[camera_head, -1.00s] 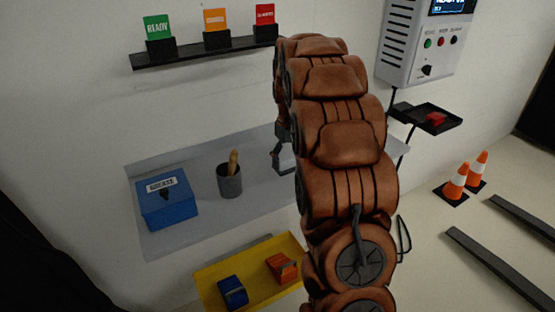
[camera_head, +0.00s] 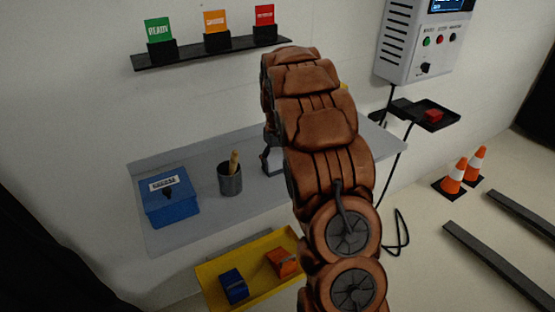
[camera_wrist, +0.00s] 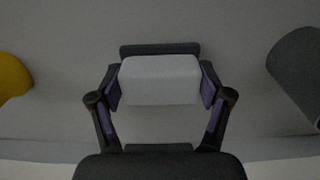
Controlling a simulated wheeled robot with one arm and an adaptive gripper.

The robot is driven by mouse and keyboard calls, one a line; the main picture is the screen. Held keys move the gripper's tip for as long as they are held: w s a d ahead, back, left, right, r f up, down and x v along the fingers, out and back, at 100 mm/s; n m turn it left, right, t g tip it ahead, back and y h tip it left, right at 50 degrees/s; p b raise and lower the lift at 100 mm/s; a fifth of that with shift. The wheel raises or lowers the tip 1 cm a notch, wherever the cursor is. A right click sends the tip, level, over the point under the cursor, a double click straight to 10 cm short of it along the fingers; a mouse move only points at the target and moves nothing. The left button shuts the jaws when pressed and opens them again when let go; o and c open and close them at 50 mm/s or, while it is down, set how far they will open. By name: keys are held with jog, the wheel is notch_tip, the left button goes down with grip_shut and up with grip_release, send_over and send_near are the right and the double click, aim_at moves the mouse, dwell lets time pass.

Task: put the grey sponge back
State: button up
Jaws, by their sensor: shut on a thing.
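The grey sponge (camera_wrist: 160,80) shows in the wrist view as a pale grey block, held between the two fingers of my gripper (camera_wrist: 160,84). My gripper is shut on its left and right sides. A dark grey strip (camera_wrist: 160,48) lies just beyond the sponge; I cannot tell whether it touches it. In the head view my gripper (camera_head: 271,160) shows only in part, over the grey shelf (camera_head: 215,205), right of the dark cup (camera_head: 230,180). My arm hides the sponge there. Whether the sponge touches the shelf is unclear.
The cup holds a wooden-handled thing; a dark grey cup-like form (camera_wrist: 295,75) stands right in the wrist view, a yellow thing (camera_wrist: 12,76) left. A blue box (camera_head: 168,205) stands left on the shelf. A yellow tray (camera_head: 215,268) with blue and orange blocks lies below.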

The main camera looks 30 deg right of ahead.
aim_at(277, 159)
jog(key=shift+f, duration=0.15)
jog(key=o, duration=1.1)
jog(key=shift+c, duration=0.2)
notch_tip(277, 159, up, 12)
jog(key=b, duration=0.3)
jog(key=shift+r, duration=0.2)
